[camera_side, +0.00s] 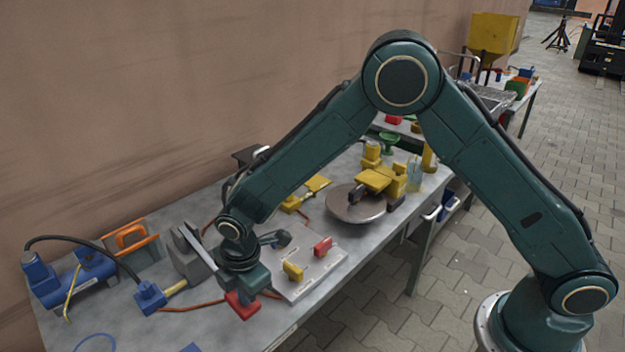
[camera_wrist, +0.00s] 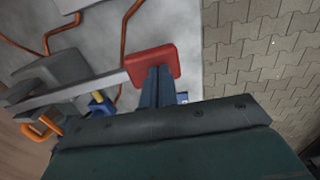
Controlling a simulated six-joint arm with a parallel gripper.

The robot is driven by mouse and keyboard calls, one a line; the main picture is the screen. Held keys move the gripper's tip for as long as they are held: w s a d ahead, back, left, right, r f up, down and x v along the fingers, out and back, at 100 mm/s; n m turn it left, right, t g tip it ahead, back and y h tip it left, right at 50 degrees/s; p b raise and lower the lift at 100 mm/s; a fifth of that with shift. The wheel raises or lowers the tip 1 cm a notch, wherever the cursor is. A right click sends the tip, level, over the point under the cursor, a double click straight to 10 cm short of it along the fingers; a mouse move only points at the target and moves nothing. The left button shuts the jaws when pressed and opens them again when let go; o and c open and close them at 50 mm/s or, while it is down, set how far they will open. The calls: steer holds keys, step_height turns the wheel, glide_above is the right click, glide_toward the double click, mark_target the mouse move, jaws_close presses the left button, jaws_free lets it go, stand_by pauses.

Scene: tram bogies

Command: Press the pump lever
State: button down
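The pump lever (camera_wrist: 88,91) is a grey bar with a red pad (camera_wrist: 152,64) at its end. In the wrist view it runs from the grey pump body (camera_wrist: 50,80) at the left to the pad at top centre. In the side view the red pad (camera_side: 242,305) shows just below my gripper, near the table's front edge; most of the bar is hidden. My gripper (camera_wrist: 159,72) has its two dark fingers together with nothing seen between them. The fingertips overlap the near edge of the pad in the wrist view. I cannot tell whether they touch it.
A blue machine (camera_side: 70,285) with a black hose stands at the left, near an orange-handled part (camera_side: 131,240). A pale plate (camera_side: 300,268) with red and yellow blocks lies right of my gripper. A round turntable (camera_side: 355,210) stands beyond. Copper pipes cross the grey table (camera_side: 230,338).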

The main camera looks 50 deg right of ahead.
steer(key=shift+f, duration=1.35)
steer(key=s+r, duration=0.4)
steer(key=r, duration=1)
steer(key=shift+r, duration=0.2)
steer(key=shift+a, duration=0.1)
stand_by(1.0)
steer(key=w+r+g, duration=0.3)
steer(key=w+r, duration=0.4)
steer(key=r, duration=0.4)
stand_by(0.4)
